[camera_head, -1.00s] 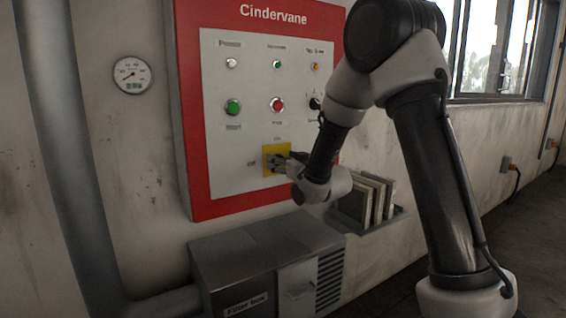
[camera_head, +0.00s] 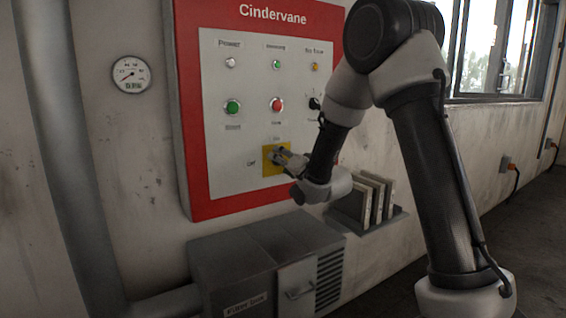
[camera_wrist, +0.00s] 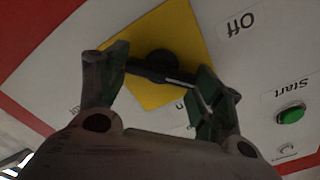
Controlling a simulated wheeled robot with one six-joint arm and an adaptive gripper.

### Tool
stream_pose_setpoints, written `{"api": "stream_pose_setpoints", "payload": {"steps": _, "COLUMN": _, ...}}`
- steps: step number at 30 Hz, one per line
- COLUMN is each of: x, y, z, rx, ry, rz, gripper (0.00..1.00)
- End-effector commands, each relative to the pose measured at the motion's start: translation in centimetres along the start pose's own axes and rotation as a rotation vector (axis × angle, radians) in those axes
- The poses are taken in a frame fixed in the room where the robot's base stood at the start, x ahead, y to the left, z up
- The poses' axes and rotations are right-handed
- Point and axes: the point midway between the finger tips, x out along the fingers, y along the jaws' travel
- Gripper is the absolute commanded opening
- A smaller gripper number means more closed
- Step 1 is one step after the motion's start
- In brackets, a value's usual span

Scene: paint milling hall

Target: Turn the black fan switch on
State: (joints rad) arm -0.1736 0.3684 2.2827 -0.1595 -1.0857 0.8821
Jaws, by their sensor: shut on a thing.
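The black fan switch (camera_wrist: 161,64) is a rotary knob with a bar handle on a yellow square plate (camera_wrist: 182,31). The plate (camera_head: 269,170) also shows in the head view, low on the red-and-white panel. "Off" is printed to its left there, with a small label above it. My gripper (camera_wrist: 165,77) has its two fingers on either side of the handle and is shut on it. My gripper also shows in the head view (camera_head: 284,157), where it covers most of the switch. I cannot tell exactly which way the handle points.
The panel (camera_head: 198,184) also has a green button (camera_head: 232,107), a red button (camera_head: 277,105), a smaller black knob (camera_head: 314,104) and several lamps. A rack of flat plates (camera_head: 378,196) is just right of my wrist. A grey filter box (camera_head: 249,252) stands below.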

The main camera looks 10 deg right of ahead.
Motion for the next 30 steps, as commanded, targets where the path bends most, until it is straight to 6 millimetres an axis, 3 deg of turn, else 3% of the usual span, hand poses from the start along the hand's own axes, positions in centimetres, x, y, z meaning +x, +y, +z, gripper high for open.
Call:
{"api": "stream_pose_setpoints", "payload": {"steps": 18, "x": -0.03, "y": 0.34, "z": 0.09, "rx": 0.552, "ry": 0.000, "rz": 0.002, "gripper": 0.43}}
{"api": "stream_pose_setpoints", "payload": {"steps": 30, "x": -0.04, "y": 0.44, "z": 0.15, "rx": 0.745, "ry": 0.001, "rz": 0.002, "gripper": 0.43}}
